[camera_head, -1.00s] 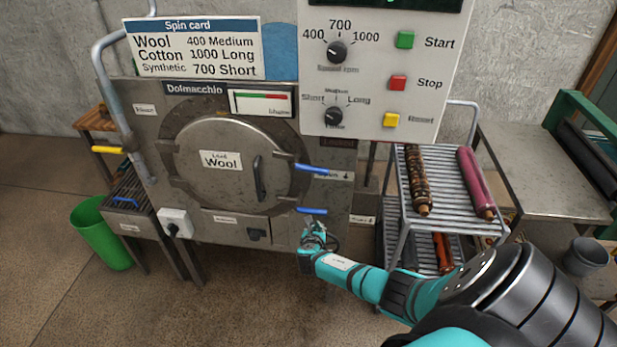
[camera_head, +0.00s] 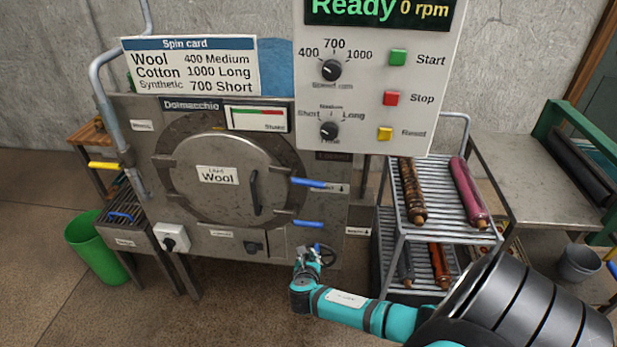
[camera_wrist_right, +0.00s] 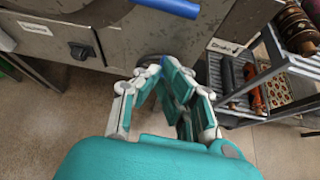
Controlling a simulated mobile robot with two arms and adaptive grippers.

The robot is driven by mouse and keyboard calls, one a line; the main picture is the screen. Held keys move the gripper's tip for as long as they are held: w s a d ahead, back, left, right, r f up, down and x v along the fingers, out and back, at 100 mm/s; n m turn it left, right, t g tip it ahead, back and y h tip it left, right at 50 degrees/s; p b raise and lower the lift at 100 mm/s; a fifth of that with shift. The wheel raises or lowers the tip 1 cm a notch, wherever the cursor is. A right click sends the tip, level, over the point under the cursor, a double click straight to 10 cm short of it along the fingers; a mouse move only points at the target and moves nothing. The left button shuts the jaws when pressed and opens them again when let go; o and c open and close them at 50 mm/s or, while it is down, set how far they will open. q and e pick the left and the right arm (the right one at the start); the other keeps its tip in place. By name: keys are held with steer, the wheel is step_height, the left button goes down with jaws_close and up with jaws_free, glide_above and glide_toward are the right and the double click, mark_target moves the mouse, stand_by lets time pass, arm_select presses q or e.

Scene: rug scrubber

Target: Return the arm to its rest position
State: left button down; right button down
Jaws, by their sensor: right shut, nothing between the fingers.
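My right arm reaches in from the lower right in the head view. Its gripper (camera_head: 316,254) is in front of the lower right of the spin machine (camera_head: 225,247), below the blue handles. In the right wrist view the gripper (camera_wrist_right: 160,66) has its fingertips together with nothing between them. Part of a blue handle (camera_wrist_right: 172,7) shows at the top of that view. The machine's round door (camera_head: 215,205) is closed, with a label reading Wool. The display above reads Ready, 0 rpm. My left gripper is not in view.
A wire rack (camera_head: 455,228) with rolled rugs stands right of the machine, near my right arm. A green bin (camera_head: 97,255) stands at the left. A metal table (camera_head: 510,150) is at the right, with a grey bucket (camera_head: 578,264) below. The floor in front is clear.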

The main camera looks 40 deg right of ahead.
stand_by(0.4)
steer(key=s+a+f+m+g+y+b, duration=0.1)
steer(key=s+a+f+m+g+y, duration=0.25)
steer(key=s+f, duration=0.65)
steer(key=s+a+f+m+g+y+b, duration=0.15)
steer(key=s+a+f+m, duration=0.25)
steer(key=s+f+m, duration=0.55)
steer(key=s+a+f+m+y, duration=0.1)
steer(key=s+a+f+m, duration=0.2)
steer(key=s, duration=0.4)
steer(key=s+a+f+m+g+y, duration=0.1)
steer(key=s+a+f+m, duration=0.2)
steer(key=s+a+f, duration=0.2)
steer(key=s+a+f+m+g+y, duration=0.1)
steer(key=s+a+f+m, duration=0.2)
steer(key=s, duration=0.7)
step_height(320, 180, down, 2)
steer(key=shift+a+f+m+y+b, duration=0.25)
steer(key=shift+a+m+y+b, duration=0.1)
steer(key=shift+a+m+y, duration=0.1)
